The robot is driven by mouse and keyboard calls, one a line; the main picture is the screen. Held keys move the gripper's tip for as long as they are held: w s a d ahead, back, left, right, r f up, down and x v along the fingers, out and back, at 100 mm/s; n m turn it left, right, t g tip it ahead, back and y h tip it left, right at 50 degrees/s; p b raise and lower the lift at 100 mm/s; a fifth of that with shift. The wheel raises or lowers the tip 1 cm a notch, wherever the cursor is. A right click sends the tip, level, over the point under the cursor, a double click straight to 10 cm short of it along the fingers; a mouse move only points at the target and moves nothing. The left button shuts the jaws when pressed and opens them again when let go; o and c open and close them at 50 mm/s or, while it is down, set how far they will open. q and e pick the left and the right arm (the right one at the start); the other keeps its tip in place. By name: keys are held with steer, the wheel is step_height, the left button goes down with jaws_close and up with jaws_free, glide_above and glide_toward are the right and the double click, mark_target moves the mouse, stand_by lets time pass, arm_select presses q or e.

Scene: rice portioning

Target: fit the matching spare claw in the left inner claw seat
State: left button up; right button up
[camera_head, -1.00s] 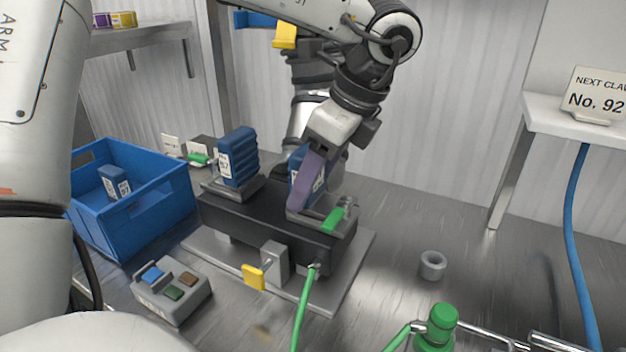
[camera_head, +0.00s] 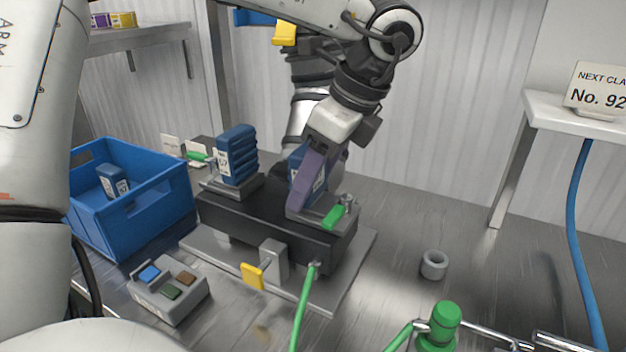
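A ridged blue claw (camera_head: 238,154) with a white number label stands upright on the left seat of the dark block (camera_head: 265,225). A second blue claw (camera_head: 298,160) is at the block's right seat, partly covered by a purple finger of my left gripper (camera_head: 313,180). That gripper points down at this claw; its other finger is hidden, so its grip is unclear. Another labelled blue claw (camera_head: 113,180) lies in the blue crate (camera_head: 155,205) at left. A card (camera_head: 598,92) reads "NEXT CLA... No. 92". My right gripper is out of view.
A green lever (camera_head: 336,216) and a yellow tab (camera_head: 253,276) are on the block's near side. A button box (camera_head: 168,292) stands front left. A grey ring (camera_head: 434,265) and green-capped fitting (camera_head: 445,320) are at right. Bare bench lies between block and right shelf (camera_head: 560,113).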

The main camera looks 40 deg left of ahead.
mark_target(304, 145)
arm_select(q)
steer(key=o, duration=2.1)
steer(key=shift+c, duration=0.2)
steer(key=shift+r+p, duration=2.35)
steer(key=shift+r, duration=2.2)
